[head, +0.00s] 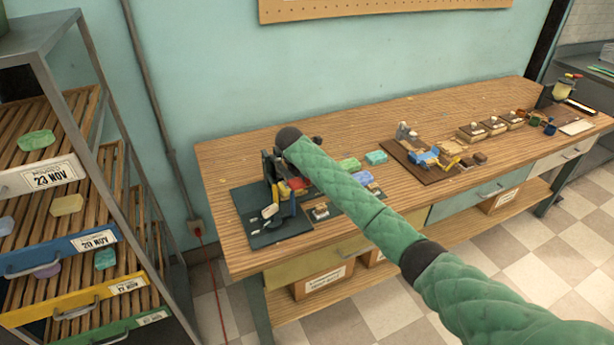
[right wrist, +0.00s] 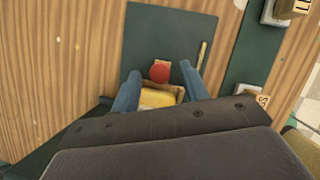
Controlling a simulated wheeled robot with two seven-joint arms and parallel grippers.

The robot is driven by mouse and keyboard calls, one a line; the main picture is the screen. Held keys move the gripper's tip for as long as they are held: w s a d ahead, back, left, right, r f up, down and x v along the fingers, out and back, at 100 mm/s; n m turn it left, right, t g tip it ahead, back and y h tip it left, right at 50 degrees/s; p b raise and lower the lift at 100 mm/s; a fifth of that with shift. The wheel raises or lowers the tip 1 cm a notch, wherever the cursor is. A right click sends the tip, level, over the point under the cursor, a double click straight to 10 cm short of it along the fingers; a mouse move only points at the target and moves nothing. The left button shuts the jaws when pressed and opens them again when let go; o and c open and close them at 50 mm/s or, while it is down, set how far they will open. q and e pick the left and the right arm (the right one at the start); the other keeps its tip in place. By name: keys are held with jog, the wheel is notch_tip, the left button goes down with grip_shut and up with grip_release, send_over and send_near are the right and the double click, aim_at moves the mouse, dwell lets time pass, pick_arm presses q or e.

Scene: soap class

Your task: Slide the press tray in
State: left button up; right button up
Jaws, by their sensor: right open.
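The press (head: 268,168) stands dark at the left end of the workbench, partly hidden behind my right arm. In the right wrist view, the wooden press tray (right wrist: 178,89) holds a yellow soap block (right wrist: 158,98). A round red knob (right wrist: 160,72) is at the tray's front end. My right gripper (right wrist: 160,86) is open, its two blue fingers on either side of the tray and knob; I cannot tell whether they touch. In the head view, the right gripper (head: 284,200) points down over the dark green mat. The tray's rear is hidden. My left gripper is not in view.
The dark green mat (head: 250,229) carries small tools. Green soap bars (head: 350,164) lie right of my arm. A brown board (head: 408,163) with tools and several soap stands (head: 470,132) are farther right. A drying rack (head: 90,200) stands left of the workbench (head: 235,160).

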jog(key=shift+s+a+r+b, duration=0.1)
jog(key=shift+a+r+b, duration=0.15)
jog(key=shift+r, duration=0.3)
jog(key=b+v, duration=0.1)
jog(key=v, duration=0.4)
jog(key=shift+r+b, duration=0.3)
jog(key=shift+b, duration=0.05)
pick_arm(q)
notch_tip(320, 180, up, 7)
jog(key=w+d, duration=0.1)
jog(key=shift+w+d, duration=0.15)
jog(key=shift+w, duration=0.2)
pick_arm(e)
jog(key=shift+s+a+r, duration=0.15)
jog(key=shift+s+r, duration=0.05)
jog(key=shift+r, duration=0.2)
jog(key=shift+c, duration=0.2)
